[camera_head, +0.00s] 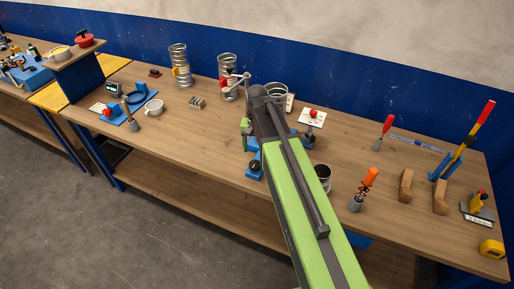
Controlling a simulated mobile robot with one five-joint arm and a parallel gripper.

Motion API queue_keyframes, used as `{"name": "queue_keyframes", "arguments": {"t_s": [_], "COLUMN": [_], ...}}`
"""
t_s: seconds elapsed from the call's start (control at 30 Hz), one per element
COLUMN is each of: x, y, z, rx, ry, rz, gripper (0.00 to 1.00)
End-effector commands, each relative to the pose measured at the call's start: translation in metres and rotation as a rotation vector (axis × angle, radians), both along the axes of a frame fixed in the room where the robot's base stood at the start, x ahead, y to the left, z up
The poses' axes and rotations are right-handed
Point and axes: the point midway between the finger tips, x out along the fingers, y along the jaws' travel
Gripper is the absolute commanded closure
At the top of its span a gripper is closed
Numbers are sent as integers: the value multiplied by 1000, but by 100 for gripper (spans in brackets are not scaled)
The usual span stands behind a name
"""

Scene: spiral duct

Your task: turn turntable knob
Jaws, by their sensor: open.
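A small blue device (253,174) with a dark round knob (255,165) on it sits near the front edge of the bench, just left of my arm. It may be the turntable, but it is too small and too covered to be sure. My green arm (300,215) reaches up from the bottom right across the bench, and its dark joint (260,93) is above the middle. A small green part shows left of the arm, close behind the blue device. My gripper's fingertips are hidden behind the arm, and so is part of the blue device.
Spiral ducts (180,65) stand at the back, by the blue wall. A metal cup (323,178) and an orange-handled tool (365,190) stand right of my arm. Wooden blocks (405,185) and a yellow tape measure (491,249) are farther right. Bare wood (200,135) lies to the left.

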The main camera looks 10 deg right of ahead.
Motion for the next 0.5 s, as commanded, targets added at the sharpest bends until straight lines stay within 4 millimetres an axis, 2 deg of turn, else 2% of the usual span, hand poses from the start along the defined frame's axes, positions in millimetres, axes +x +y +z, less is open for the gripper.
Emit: {"name": "queue_keyframes", "arguments": {"t_s": [0.03,0.13,0.37,0.5], "x": [18,31,33,33], "y": [1,2,2,2], "z": [31,42,37,26], "rx": [0,0,0,0], "ry": [0,0,0,0], "rz": [-31,-79,-97,-96], "gripper": [30,30,30,30]}}
